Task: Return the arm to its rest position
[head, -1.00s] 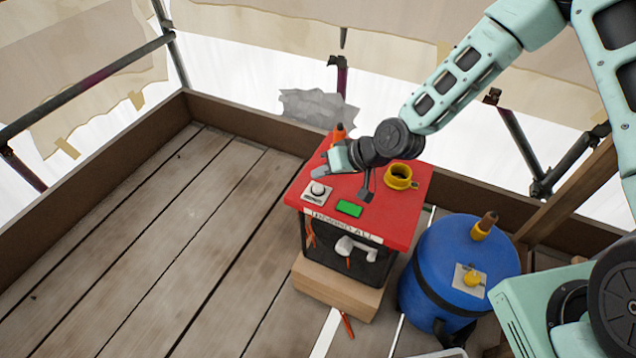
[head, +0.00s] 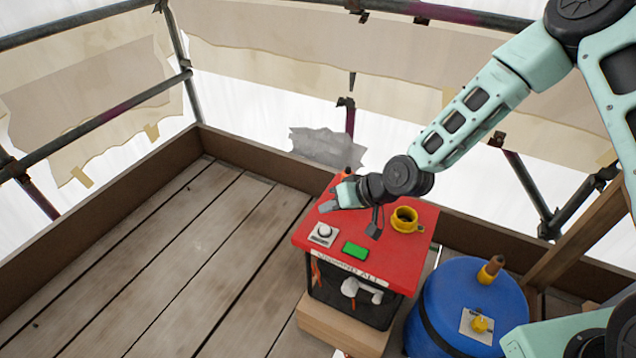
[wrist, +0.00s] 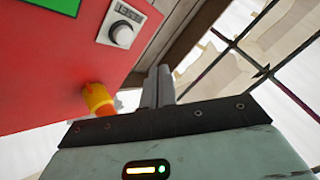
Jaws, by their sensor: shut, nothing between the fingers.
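My gripper (head: 328,206) is over the far left part of a red-topped box (head: 398,251) in the head view, at the end of my outstretched pale green arm. In the wrist view the fingers (wrist: 158,87) are together with nothing between them, beside the box's red top (wrist: 60,75). Whether the fingertips touch anything cannot be told. An orange object (head: 347,171) stands just behind the gripper and also shows in the wrist view (wrist: 98,99).
A blue barrel (head: 468,300) stands at right. Scaffold rails (head: 95,115) bound the deck; planks at left (head: 150,255) are clear.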

